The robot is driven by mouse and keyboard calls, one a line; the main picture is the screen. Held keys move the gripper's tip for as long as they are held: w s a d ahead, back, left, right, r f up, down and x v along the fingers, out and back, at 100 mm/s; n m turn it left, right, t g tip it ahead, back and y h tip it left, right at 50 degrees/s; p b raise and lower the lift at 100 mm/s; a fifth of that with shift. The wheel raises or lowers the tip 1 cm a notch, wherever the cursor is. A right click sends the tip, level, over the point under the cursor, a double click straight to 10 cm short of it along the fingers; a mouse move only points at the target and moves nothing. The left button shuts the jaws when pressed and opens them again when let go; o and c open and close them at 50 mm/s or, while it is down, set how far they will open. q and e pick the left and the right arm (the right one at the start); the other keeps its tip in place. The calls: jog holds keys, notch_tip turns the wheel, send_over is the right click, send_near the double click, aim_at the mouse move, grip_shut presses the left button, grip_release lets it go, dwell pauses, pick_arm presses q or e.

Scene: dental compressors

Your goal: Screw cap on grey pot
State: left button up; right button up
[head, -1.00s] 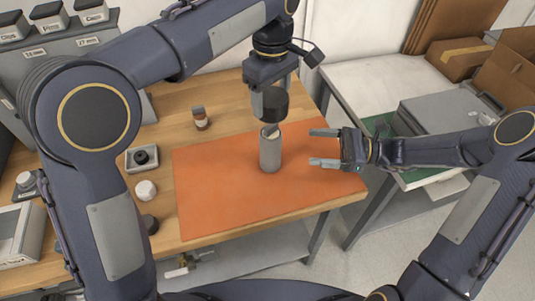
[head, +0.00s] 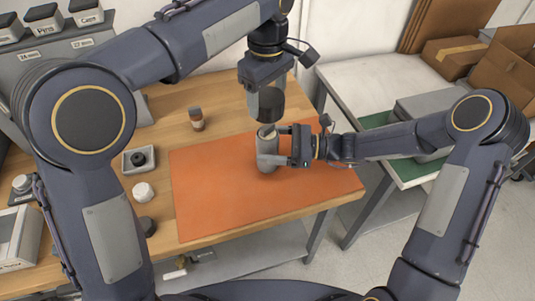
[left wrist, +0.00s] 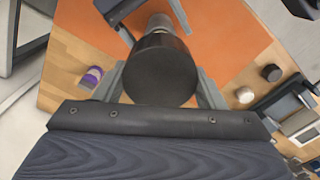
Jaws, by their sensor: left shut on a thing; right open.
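The grey pot (head: 266,160) stands upright on the orange mat (head: 215,200) in the head view. My left gripper (head: 268,95) points down above it and is shut on a black cap (head: 270,107). The cap is held just over the pot's top; whether they touch is hard to tell. In the left wrist view the cap (left wrist: 158,68) lies between the fingers and hides most of the pot. My right gripper (head: 274,148) comes in from the right with its fingers around the pot's upper body. It is open, one finger partly hidden.
A side table with boxes stands at the right. The mat's front is clear.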

aim_at(267, 126)
jog(key=shift+c, duration=0.2)
jog(key=c, duration=1.4)
pick_arm(q)
jog(key=shift+f, duration=2.5)
jog(key=shift+f, duration=0.15)
jog(key=shift+f, duration=0.75)
jog(key=shift+f, duration=0.6)
